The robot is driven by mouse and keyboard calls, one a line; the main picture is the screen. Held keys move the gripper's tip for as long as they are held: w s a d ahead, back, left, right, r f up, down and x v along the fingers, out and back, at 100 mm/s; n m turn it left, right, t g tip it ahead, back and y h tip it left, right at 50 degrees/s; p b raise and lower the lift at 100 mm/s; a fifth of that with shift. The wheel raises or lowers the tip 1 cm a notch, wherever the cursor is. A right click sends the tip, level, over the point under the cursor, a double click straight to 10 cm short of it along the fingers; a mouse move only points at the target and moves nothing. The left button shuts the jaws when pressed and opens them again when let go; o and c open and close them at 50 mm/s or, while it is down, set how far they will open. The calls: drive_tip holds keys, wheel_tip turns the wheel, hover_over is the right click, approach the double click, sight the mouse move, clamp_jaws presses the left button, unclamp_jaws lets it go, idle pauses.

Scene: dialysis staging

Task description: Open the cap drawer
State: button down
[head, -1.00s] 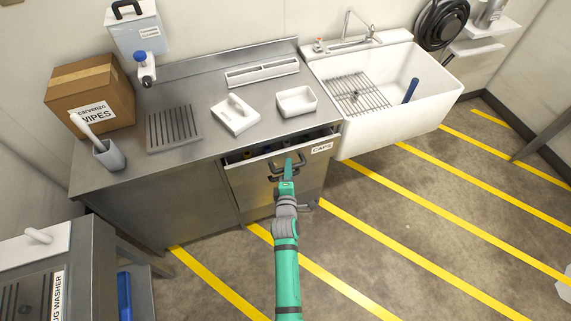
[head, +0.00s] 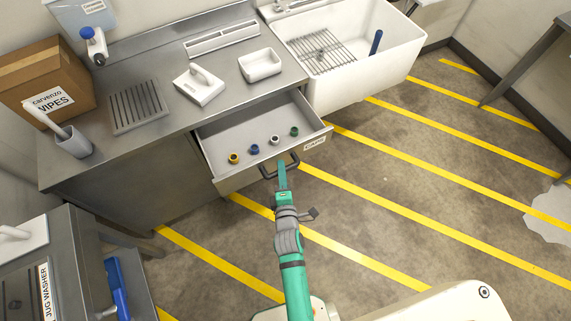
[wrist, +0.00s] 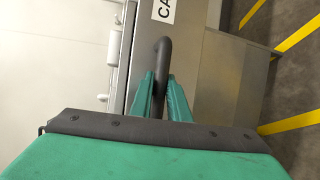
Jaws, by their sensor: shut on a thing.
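The cap drawer (head: 225,148) is pulled well out from under the steel counter in the head view. Several caps lie in a row inside it: a yellow one (head: 234,158), a blue one (head: 255,149), a pale one (head: 275,140) and a green one (head: 294,131). The drawer's front carries a dark bar handle (head: 293,165) and a CAPS label (head: 315,144). My gripper (head: 282,165) is at the handle. In the wrist view the two green fingers (wrist: 160,100) are closed around the dark handle (wrist: 163,60).
The steel counter (head: 150,146) holds a white tray (head: 261,66), a white handled block (head: 199,84), a drain grate and a wipes box (head: 45,82). A white sink (head: 345,75) stands to the right. A jug washer (head: 30,285) is at lower left. Striped floor is open at right.

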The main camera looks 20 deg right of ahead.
idle(0.3)
drive_tip(key=c, duration=1.7)
unclamp_jaws()
drive_tip(key=v, duration=1.1)
drive_tip(key=s+a+r+m+y, duration=0.1)
drive_tip(key=s+a+r+m, duration=0.2)
drive_tip(key=s+m, duration=0.2)
drive_tip(key=s+a+r+m+y, duration=0.1)
drive_tip(key=s+a+r+m, duration=0.2)
drive_tip(key=s+m, duration=0.3)
drive_tip(key=s+a+r+m+y, duration=0.1)
drive_tip(key=s+a+r+m, duration=0.2)
drive_tip(key=s+r+m, duration=0.2)
drive_tip(key=shift+a+f+v, duration=0.1)
drive_tip(key=shift+f+v, duration=0.05)
drive_tip(key=shift+v, duration=0.7)
drive_tip(key=shift+a+f+v, duration=0.1)
drive_tip(key=shift+f+v, duration=0.1)
drive_tip(key=shift+v, duration=0.65)
